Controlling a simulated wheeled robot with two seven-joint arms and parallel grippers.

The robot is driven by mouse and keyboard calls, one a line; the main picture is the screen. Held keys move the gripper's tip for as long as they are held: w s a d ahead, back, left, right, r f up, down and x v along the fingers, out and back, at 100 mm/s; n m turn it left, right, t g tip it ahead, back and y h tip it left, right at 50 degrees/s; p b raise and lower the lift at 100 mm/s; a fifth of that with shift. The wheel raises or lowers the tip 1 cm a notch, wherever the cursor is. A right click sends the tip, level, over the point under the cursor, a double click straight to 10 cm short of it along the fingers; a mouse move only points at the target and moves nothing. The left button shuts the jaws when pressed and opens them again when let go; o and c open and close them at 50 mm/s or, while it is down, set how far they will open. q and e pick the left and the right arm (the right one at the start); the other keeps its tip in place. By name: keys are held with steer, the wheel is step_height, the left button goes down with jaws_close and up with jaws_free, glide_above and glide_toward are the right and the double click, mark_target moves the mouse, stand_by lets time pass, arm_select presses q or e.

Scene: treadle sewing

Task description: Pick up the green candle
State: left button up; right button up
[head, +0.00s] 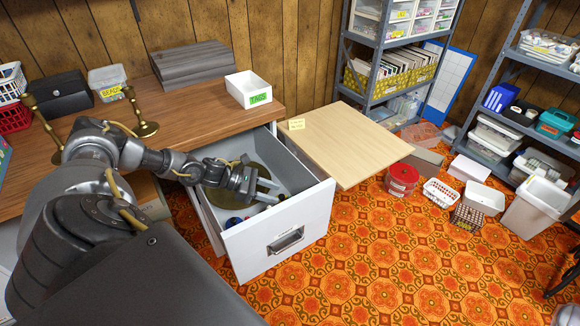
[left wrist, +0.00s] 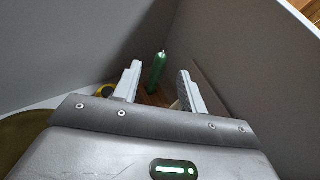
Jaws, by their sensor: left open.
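The green candle (left wrist: 156,72) shows in the left wrist view, standing roughly upright near a corner of the open drawer, with a pale tip on top. I cannot make it out in the head view. My left gripper (head: 274,191) is over the open white drawer (head: 290,225) in the head view. Its two fingers are apart and empty. In the left wrist view the candle appears between and beyond the fingers; its lower end is partly hidden, and I see no contact. My right gripper is not in view.
The drawer walls (left wrist: 235,60) rise close around my left gripper. A brass-coloured round thing (head: 262,174) and small dark items lie in the drawer. A pale board (head: 350,145) is right of it. The wooden desktop (head: 190,115) holds a white TAGS box (head: 248,88) and brass candlesticks (head: 140,115).

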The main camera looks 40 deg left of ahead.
arm_select(q)
steer(key=x, duration=0.5)
steer(key=shift+r, duration=0.1)
jaws_close()
